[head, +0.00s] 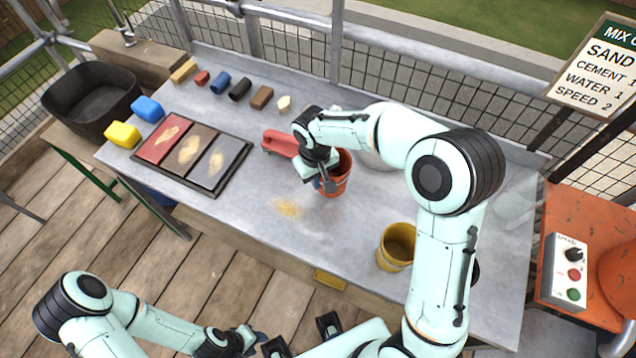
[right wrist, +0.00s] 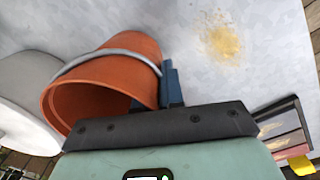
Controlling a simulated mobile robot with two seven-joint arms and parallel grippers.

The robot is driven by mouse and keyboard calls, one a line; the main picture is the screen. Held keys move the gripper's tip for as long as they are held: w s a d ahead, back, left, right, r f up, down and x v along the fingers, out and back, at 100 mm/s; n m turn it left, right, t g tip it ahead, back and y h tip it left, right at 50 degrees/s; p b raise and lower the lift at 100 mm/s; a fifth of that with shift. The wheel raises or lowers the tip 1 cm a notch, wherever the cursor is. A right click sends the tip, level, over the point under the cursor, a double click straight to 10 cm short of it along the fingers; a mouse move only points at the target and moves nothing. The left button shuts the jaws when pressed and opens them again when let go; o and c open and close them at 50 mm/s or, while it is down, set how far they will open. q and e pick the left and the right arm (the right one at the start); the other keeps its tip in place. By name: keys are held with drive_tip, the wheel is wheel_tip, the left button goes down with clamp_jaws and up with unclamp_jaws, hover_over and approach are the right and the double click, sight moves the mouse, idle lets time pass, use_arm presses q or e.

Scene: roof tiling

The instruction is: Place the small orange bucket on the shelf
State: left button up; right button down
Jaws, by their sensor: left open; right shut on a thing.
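The small orange bucket (head: 337,183) is at the middle of the grey worktable (head: 250,205). My right gripper (head: 326,182) is shut on its rim or wall, partly covering it in the head view. In the right wrist view the bucket (right wrist: 130,70) shows its open mouth and pale handle, beside a blue finger (right wrist: 173,82). Whether its base touches the table is unclear. My left gripper (head: 254,340) is open and empty at the bottom, in front of the table. I cannot make out a shelf.
A yellow bucket (head: 396,246) stands at the right of the table. A red tool (head: 281,143) and a white rounded container (head: 372,155) are near the orange bucket. A sample tray (head: 190,155), sponges and several small blocks fill the left. Sand (head: 288,208) lies in front.

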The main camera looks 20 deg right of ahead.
drive_tip(key=shift+f, duration=1.25)
drive_tip(key=c, duration=1.7)
unclamp_jaws()
drive_tip(key=shift+f, duration=0.2)
drive_tip(key=o, duration=0.4)
drive_tip(key=shift+r, duration=0.1)
drive_tip(key=shift+o, duration=0.2)
